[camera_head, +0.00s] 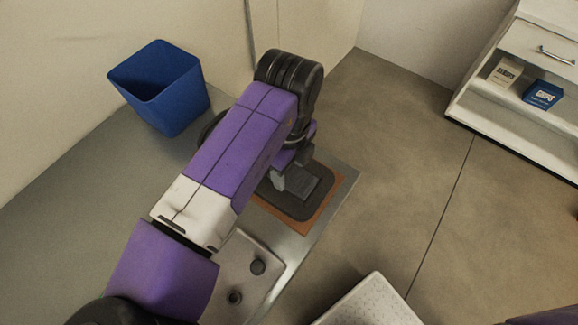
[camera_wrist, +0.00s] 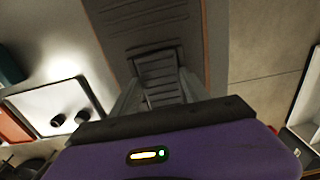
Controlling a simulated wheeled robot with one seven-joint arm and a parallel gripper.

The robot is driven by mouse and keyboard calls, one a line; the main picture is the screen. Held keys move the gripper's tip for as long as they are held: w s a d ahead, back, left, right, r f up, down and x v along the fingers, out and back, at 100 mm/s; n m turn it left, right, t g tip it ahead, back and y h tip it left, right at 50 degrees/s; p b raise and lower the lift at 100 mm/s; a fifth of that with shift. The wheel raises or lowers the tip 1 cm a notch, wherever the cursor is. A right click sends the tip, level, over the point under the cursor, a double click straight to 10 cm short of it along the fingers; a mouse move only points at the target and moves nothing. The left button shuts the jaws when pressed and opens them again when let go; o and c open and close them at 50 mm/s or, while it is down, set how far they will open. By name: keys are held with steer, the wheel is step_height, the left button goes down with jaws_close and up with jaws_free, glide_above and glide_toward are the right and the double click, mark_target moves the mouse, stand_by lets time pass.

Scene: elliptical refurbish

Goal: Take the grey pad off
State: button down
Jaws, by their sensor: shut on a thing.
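The grey pad (camera_wrist: 158,72) is ribbed and lies between the two fingers of my gripper (camera_wrist: 160,93) in the wrist view. The fingers are shut on its sides. Behind it is a dark footplate (camera_wrist: 125,42) with a ribbed area of its own. In the head view the footplate (camera_head: 290,207) has rounded corners and lies on an orange-brown mat (camera_head: 318,219). My gripper (camera_head: 288,178) points down over it, and my arm hides part of the plate. I cannot tell whether the pad touches the plate.
A blue bin (camera_head: 168,95) stands at the back left of the grey bench (camera_head: 75,205). A light tray (camera_head: 262,243) with small dark round parts lies nearer. A white perforated surface (camera_head: 370,305) is at the bottom. A shelf unit (camera_head: 515,125) with two small boxes stands right, across open floor.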

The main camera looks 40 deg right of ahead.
steer(key=shift+r, duration=0.2)
steer(key=shift+r+p, duration=2)
steer(key=shift+r, duration=0.4)
